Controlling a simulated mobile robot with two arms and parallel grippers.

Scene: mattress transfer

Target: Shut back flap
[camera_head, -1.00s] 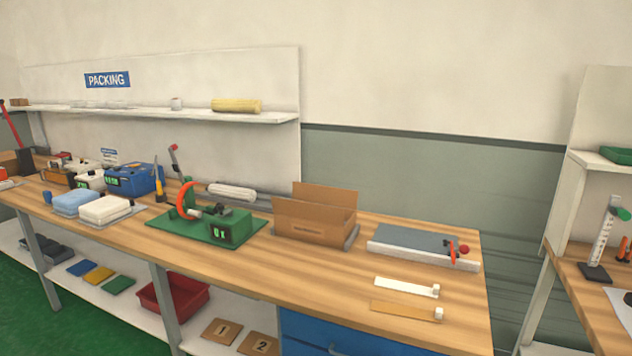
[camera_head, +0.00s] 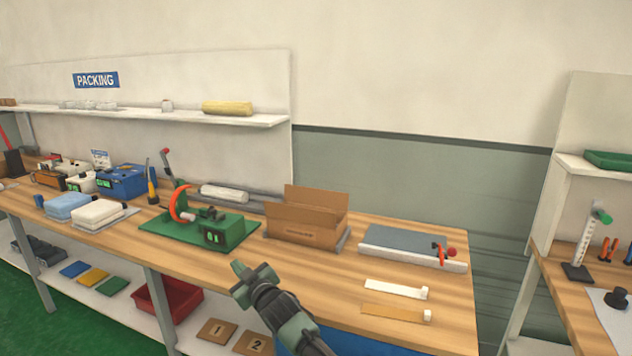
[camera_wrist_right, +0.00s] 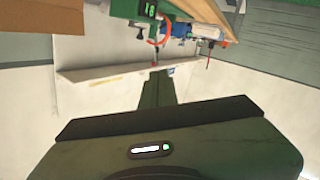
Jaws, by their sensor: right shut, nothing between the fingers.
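The cardboard box (camera_head: 301,232) stands on the wooden bench, right of the green tape machine. Its back flap (camera_head: 316,202) stands up, and another raised flap shows along the left and front side. My right gripper (camera_head: 251,275) is in front of the bench's front edge in the head view, left of and nearer than the box. It is shut and empty, apart from the box. In the right wrist view its dark fingers (camera_wrist_right: 157,92) point ahead, and a brown cardboard-coloured surface (camera_wrist_right: 85,15) shows at the upper left. My left gripper is not in view.
The green tape machine (camera_head: 200,228) stands left of the box. A grey-topped board with a red knob (camera_head: 410,244) lies to the right, with two strips (camera_head: 394,289) in front. The bench (camera_head: 340,272) is clear just before the box.

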